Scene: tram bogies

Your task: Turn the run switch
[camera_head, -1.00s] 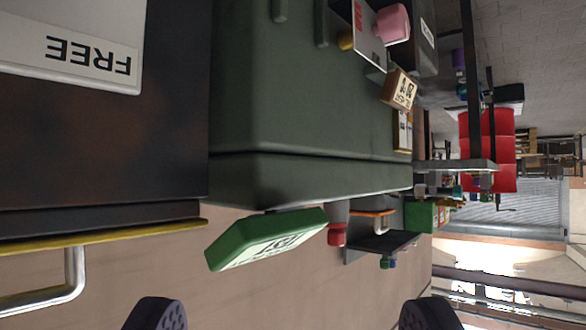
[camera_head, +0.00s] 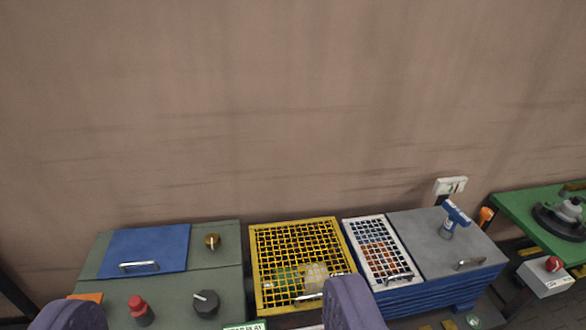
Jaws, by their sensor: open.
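My gripper (camera_head: 210,305) is open and empty, with its two dark purple fingers at the bottom edge of the view. Between the fingers shows a grey-green bench cabinet (camera_head: 222,282) with controls. A black rotary knob (camera_head: 205,302) with a pale pointer line sits on it, and a brass knob (camera_head: 212,241) with a light pointer sits farther back. I cannot tell which of these is the run switch; no readable label shows beside either. A red knob (camera_head: 138,306) on a grey body stands left of the black knob. A green-edged label (camera_head: 245,326) is cut off below.
A blue lid (camera_head: 145,246) with a handle lies on the cabinet. To the right are a yellow mesh cover (camera_head: 262,268), a white-framed mesh cover (camera_head: 353,235), a grey lid (camera_head: 425,235) and a green table (camera_head: 512,211). The plain wall (camera_head: 290,100) behind is bare.

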